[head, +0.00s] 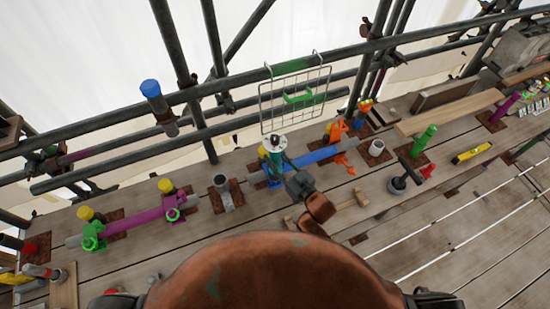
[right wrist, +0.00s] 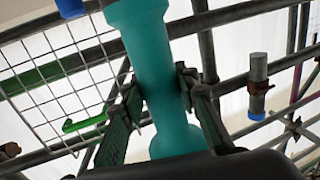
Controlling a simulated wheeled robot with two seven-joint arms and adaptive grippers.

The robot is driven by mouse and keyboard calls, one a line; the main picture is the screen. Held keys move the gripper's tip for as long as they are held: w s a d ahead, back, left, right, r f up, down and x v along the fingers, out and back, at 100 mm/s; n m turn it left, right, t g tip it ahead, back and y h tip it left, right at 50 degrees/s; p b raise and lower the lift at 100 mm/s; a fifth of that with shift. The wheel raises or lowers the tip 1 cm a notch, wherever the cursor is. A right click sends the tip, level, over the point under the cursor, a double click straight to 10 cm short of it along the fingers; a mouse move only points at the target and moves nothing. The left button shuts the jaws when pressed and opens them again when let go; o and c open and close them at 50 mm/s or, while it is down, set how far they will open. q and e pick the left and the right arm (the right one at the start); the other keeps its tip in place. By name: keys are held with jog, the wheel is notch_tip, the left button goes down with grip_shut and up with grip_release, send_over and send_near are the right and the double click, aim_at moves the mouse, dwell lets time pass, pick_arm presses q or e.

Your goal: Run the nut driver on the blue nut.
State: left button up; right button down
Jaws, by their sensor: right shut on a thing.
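My right gripper (head: 284,168) is shut on a teal tool (head: 272,158), which I take to be the nut driver. The tool stands roughly upright, with a pale round disc at its top end. In the right wrist view, the gripper's fingers (right wrist: 160,85) close on the narrow middle of the teal tool (right wrist: 140,28). The tool's lower end is hidden in the head view. I cannot make out a blue nut for certain. My left gripper is not in view.
A blue-capped post (head: 150,88) stands at the back-left rail. A wire rack (head: 310,95) with a green hook hangs behind the tool. A purple bar (head: 135,219) with green clamps lies at left. Grey pipe stubs, a green bottle-like piece (head: 424,140) and a yellow level (head: 472,153) also stand about.

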aim_at(279, 155)
jog(key=shift+r+p, duration=1.8)
jog(key=shift+r, duration=0.7)
jog(key=shift+f, duration=0.1)
